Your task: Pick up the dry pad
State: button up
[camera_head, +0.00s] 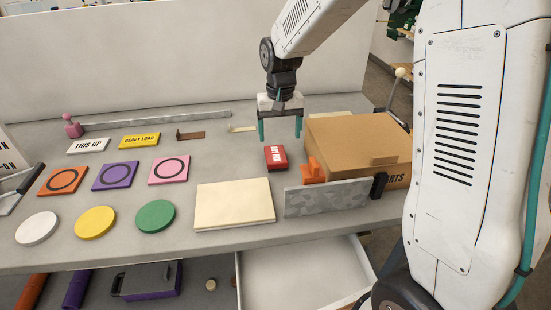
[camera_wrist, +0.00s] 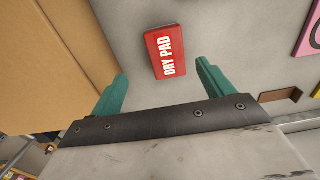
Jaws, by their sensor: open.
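The dry pad is a small red block (camera_head: 276,157) with a white label, lying flat on the grey table just left of the cardboard box. In the wrist view the red pad (camera_wrist: 166,53) reads "DRY PAD" and lies beyond the fingertips, roughly between their lines. My gripper (camera_head: 281,134) has two teal fingers pointing down, spread apart and empty, above the table and the pad. In the wrist view my gripper (camera_wrist: 161,76) is open with nothing between its fingers.
A cardboard box (camera_head: 355,137) stands close to the pad's right. An orange clamp-like part (camera_head: 313,171) and a grey speckled panel (camera_head: 328,198) stand in front of it. A cream board (camera_head: 234,203) lies front left. Coloured tiles and discs (camera_head: 155,216) fill the left. An open drawer (camera_head: 305,275) is below.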

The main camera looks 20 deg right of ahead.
aim_at(276, 154)
jog(key=shift+w+a+f, duration=0.1)
jog(key=shift+w+f, duration=0.4)
jog(key=shift+f, duration=0.35)
jog(key=f, duration=0.7)
jog(key=shift+w+a+f, duration=0.1)
jog(key=shift+a+f, duration=0.05)
jog(key=shift+a, duration=0.15)
jog(key=c, duration=1.1)
